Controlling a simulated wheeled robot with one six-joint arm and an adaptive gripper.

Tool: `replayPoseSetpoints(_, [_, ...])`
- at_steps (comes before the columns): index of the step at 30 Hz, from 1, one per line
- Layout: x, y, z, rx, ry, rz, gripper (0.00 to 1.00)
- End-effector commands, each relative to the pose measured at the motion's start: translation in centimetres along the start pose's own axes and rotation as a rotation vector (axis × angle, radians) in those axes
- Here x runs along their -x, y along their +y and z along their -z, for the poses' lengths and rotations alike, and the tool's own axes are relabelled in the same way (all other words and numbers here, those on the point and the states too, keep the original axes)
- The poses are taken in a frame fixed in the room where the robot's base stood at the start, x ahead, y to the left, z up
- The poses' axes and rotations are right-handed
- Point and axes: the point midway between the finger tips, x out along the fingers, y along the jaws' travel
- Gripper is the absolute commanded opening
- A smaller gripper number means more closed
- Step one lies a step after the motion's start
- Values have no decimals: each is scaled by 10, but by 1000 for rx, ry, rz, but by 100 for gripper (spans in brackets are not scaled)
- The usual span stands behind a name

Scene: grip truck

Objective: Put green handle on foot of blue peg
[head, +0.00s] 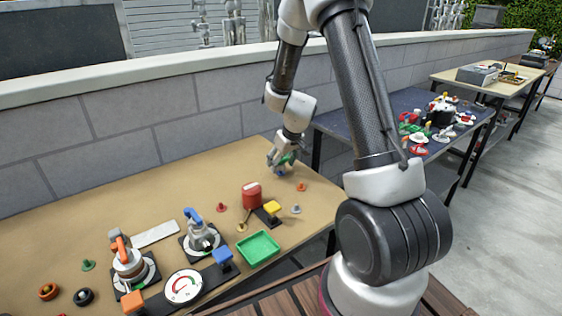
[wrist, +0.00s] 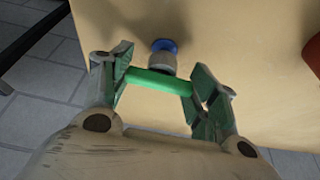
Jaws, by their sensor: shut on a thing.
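My gripper (head: 281,160) is low over the far right part of the tan table. In the wrist view my gripper (wrist: 158,80) is shut on the green handle (wrist: 150,79), a bar that lies across between the two fingers. The handle also shows as a bit of green (head: 286,158) at the fingers in the head view. The blue peg (wrist: 163,46) is just beyond the handle, with a blue round part and a grey foot (wrist: 162,62). The handle is close to the foot and partly overlaps it in view; I cannot tell whether they touch.
A small orange-red peg (head: 302,187) and a grey peg (head: 296,209) stand nearby. The table edge (wrist: 92,45) runs close by in the wrist view.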

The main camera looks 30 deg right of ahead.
Motion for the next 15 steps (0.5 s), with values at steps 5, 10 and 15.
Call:
replayPoseSetpoints(5, [0, 0, 0, 0, 0, 0, 34])
replayPoseSetpoints(10, [-3, 0, -1, 1, 0, 0, 34])
replayPoseSetpoints(15, [-7, 0, -3, 1, 1, -1, 34])
